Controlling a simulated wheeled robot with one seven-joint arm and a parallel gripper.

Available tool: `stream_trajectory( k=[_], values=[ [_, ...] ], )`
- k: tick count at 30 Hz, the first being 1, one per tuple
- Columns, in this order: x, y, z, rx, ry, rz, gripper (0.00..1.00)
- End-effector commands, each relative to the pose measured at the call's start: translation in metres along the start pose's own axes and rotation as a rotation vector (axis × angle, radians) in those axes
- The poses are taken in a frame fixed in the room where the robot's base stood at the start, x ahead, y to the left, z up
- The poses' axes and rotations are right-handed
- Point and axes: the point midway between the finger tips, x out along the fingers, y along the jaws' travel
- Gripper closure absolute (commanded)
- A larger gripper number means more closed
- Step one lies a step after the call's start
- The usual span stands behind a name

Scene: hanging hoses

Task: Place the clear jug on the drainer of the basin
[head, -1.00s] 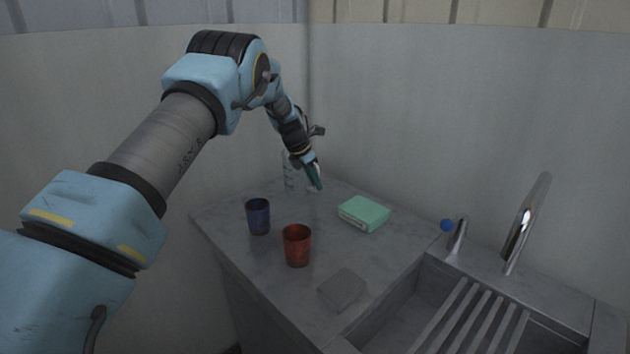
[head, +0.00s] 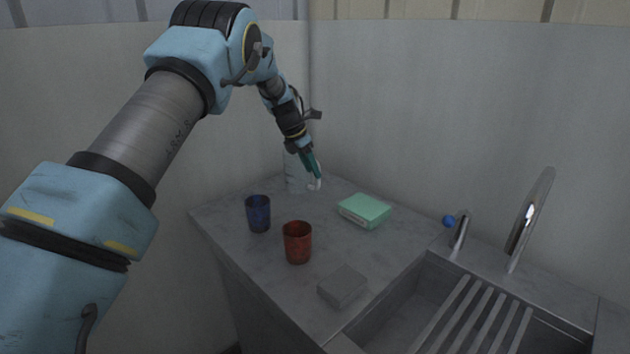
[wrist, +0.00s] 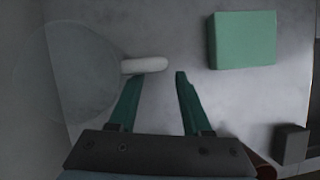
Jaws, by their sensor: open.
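The clear jug (head: 296,172) stands at the far corner of the counter, faint against the wall and partly hidden behind my gripper. In the wrist view the jug (wrist: 70,70) shows as a large see-through round shape at the left, with a pale handle (wrist: 145,65) pointing right. My gripper (head: 315,182) is open beside the handle. In the wrist view its two green fingers (wrist: 165,75) are spread, and the handle's end lies just beyond the left fingertip; I cannot tell whether they touch. The basin (head: 385,318) with its slatted drainer (head: 462,318) is at the lower right.
A green box (head: 364,211) lies right of my gripper. A blue cup (head: 258,213), a red cup (head: 297,242) and a grey block (head: 342,286) stand nearer on the counter. A tap (head: 527,220) rises behind the basin. Walls close off the back.

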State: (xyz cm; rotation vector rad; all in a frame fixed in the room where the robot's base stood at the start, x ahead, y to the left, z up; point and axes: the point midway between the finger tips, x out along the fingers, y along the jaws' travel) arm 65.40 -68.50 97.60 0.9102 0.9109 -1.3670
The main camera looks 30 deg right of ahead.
Motion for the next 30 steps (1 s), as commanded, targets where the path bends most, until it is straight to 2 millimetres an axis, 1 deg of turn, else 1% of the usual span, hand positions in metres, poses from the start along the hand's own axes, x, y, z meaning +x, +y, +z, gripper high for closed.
stream_trajectory(
  k=[3,6,10,12,15,20,22,23,26,29,30],
  values=[
    [-0.025,0.001,-0.001,0.001,-0.002,0.003,0.51],
    [-0.044,0.0,-0.001,0.0,-0.001,0.002,0.51],
    [-0.063,0.0,0.0,-0.001,-0.001,0.0,0.51],
    [-0.07,0.0,0.0,-0.001,-0.001,0.0,0.51],
    [-0.075,0.0,-0.001,-0.001,0.0,-0.001,0.51],
    [-0.077,0.0,-0.001,-0.001,0.001,-0.001,0.51],
    [-0.079,0.002,-0.004,0.006,0.003,0.002,0.51],
    [-0.082,0.004,-0.009,0.015,0.006,0.006,0.51],
    [-0.098,0.015,-0.043,0.089,0.028,0.027,0.51],
    [-0.126,0.023,-0.106,0.24,0.078,0.052,0.51],
    [-0.139,0.023,-0.136,0.321,0.104,0.059,0.51]
  ],
)
